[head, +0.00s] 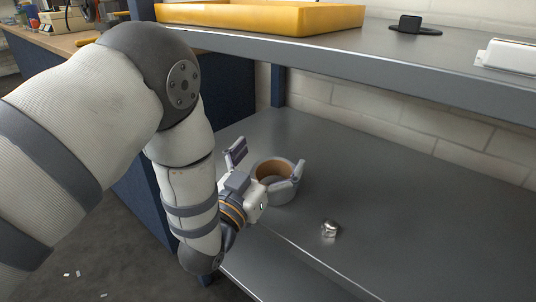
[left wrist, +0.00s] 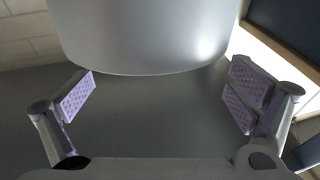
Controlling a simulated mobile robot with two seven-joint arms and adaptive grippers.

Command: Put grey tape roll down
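The grey tape roll (head: 281,193) with a brown cardboard core rests on the lower grey shelf (head: 400,220), its hole facing up. My left gripper (head: 269,160) is at the roll, with its fingers spread wide to either side. In the left wrist view, the roll's smooth grey side (left wrist: 145,38) fills the top middle. The two purple-padded fingers of the left gripper (left wrist: 161,82) stand apart there, with a visible gap between the pads and the roll's lower edge. My right gripper is not in view.
A small shiny metal piece (head: 330,229) lies on the lower shelf, right of the roll. The upper shelf (head: 400,66) overhangs it, bearing a yellow tray (head: 265,17), a black item (head: 410,23) and a white box (head: 508,56). The lower shelf's right part is clear.

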